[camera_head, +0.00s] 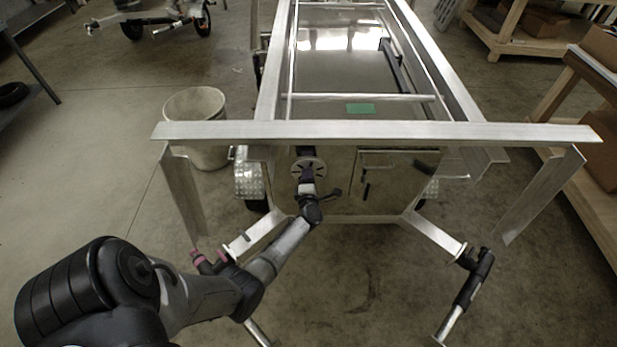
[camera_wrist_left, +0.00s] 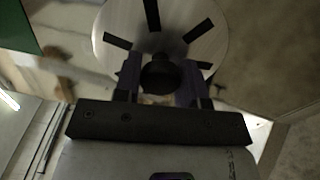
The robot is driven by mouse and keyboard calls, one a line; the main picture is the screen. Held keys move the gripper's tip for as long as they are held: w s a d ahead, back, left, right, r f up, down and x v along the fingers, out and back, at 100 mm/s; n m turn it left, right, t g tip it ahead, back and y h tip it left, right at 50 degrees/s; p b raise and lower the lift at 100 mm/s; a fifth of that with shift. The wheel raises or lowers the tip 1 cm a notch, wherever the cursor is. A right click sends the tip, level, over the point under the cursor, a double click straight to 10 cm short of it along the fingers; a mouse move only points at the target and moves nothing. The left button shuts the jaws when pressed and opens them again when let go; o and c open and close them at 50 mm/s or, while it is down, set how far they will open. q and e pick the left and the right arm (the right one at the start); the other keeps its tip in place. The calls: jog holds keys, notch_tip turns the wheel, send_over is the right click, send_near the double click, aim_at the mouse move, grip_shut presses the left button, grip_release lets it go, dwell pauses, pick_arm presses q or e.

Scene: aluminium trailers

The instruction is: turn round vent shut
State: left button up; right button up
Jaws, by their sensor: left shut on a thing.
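The round vent (camera_head: 309,170) is a pale metal disc with dark radial slots on the trailer's end panel. It fills the top of the left wrist view (camera_wrist_left: 205,45), where several black slots show, so it looks at least partly open. A dark round knob (camera_wrist_left: 160,78) stands at its middle. My left gripper (camera_head: 307,180) reaches the vent from the front. Its two fingers (camera_wrist_left: 160,88) are shut on the knob, one on each side. The lower part of the vent is hidden behind the gripper. My right gripper is not in view.
An aluminium frame bar (camera_head: 380,132) crosses above my left arm. A small hatch door (camera_head: 398,180) is right of the vent. A pale bucket (camera_head: 195,125) stands left of the trailer. Wooden shelving (camera_head: 590,180) is at the right. Two legs stick out in front.

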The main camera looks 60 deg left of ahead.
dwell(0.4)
pick_arm(q)
jog(key=o, duration=0.9)
jog(key=shift+p+v, duration=0.9)
jog(key=shift+v, duration=6.05)
jog(key=shift+f, duration=0.1)
